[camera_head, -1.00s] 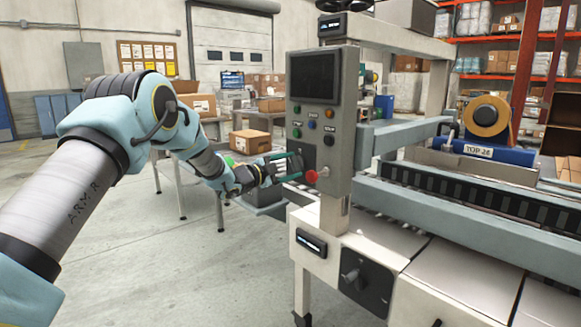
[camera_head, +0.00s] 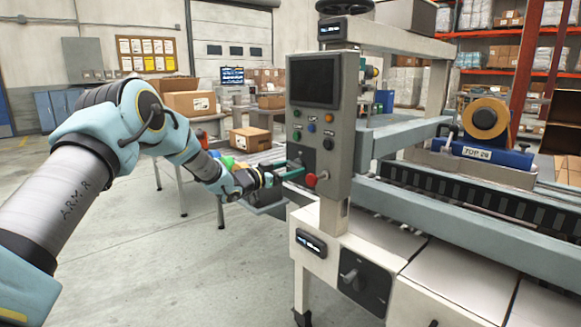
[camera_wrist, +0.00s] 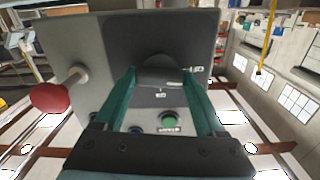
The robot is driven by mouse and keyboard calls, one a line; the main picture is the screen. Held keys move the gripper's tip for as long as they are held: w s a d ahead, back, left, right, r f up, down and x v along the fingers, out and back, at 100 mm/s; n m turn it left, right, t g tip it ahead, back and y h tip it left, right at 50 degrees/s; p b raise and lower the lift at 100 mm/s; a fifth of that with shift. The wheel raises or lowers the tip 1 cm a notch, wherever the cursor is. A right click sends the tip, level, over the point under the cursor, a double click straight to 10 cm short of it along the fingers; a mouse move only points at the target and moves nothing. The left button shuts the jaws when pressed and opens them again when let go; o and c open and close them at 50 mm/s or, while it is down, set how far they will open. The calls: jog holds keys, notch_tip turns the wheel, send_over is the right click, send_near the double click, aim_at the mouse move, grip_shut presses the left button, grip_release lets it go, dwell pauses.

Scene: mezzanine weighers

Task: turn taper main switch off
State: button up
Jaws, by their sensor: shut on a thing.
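My gripper (camera_wrist: 165,95) is shut on a dark knob (camera_wrist: 160,72), with a teal finger on either side of it. The knob sits on a dark plate (camera_wrist: 195,35) on a grey panel, and a small label beside it seems to read OFF. In the head view my gripper (camera_head: 291,168) is at the left edge of the taper's control column (camera_head: 340,100). The knob is hidden there. A red mushroom button (camera_wrist: 50,97) sticks out beside the fingers; it also shows in the head view (camera_head: 311,180).
The column carries a dark screen (camera_head: 313,80). Another handle on a dark plate (camera_head: 362,283) is on the white machine base. Open floor (camera_head: 180,270) lies to the left.

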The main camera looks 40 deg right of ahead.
jog(key=shift+n, duration=0.6)
jog(key=shift+f, duration=0.15)
jog(key=o, duration=1.3)
jog(key=a, duration=0.3)
jog(key=a+b, duration=0.1)
jog(key=a, duration=0.6)
jog(key=shift+w+a, duration=0.3)
jog(key=shift+a, duration=0.1)
